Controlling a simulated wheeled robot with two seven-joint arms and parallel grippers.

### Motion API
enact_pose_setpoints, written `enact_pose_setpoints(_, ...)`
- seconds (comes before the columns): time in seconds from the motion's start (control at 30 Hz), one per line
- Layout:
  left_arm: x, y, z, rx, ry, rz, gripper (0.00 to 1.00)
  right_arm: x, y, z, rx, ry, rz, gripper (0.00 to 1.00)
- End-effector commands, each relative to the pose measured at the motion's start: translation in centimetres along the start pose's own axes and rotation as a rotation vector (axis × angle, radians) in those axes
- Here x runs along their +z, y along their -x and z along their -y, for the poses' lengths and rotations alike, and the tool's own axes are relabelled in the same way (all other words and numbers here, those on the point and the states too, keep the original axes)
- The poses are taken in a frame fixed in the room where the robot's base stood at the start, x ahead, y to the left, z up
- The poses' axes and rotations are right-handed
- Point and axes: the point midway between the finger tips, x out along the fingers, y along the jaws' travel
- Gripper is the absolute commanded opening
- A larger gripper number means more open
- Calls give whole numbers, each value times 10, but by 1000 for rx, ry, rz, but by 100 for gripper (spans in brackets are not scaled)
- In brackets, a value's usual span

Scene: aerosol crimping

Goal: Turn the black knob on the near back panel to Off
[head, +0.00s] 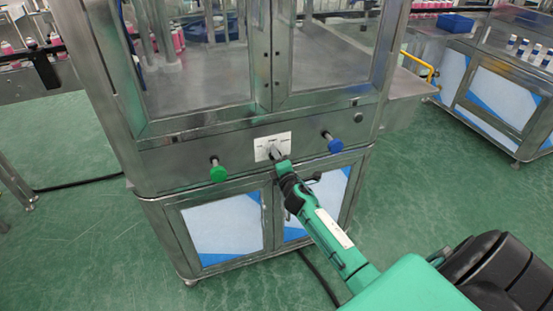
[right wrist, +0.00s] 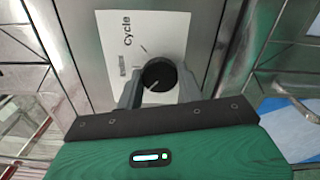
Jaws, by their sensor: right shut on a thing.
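The black knob (right wrist: 159,75) sits on a white label plate (right wrist: 117,32) with "Cycle" printed on it, seen in the right wrist view. A light line on the knob's face points toward the lower left of that view. In the head view the plate (head: 264,142) is on the steel panel, between a green and a blue knob. My right gripper (head: 277,155) is at the plate, and its fingers (right wrist: 160,86) are shut on the black knob, one on each side. The knob is mostly hidden in the head view. My left gripper is not in view.
A green knob (head: 217,171) and a blue knob (head: 334,143) stick out of the panel (head: 180,173) on either side of the plate. Glass doors are above and cabinet doors below. Dark cables lie on the green floor.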

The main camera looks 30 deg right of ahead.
Motion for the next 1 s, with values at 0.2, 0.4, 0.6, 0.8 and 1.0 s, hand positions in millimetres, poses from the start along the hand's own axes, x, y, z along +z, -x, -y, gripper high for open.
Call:
enact_pose_setpoints(0.2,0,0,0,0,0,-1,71,0,0,1,-1,1,-1,59)
enact_pose_setpoints(0.4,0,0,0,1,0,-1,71,0,1,0,-1,0,0,59)
enact_pose_setpoints(0.6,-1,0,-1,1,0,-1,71,0,15,1,-1,0,-1,59)
enact_pose_setpoints(0.8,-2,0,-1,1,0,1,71,-1,50,2,-2,-1,-1,59)
enact_pose_setpoints(1.0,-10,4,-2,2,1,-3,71,-1,87,2,-3,-1,-2,59)
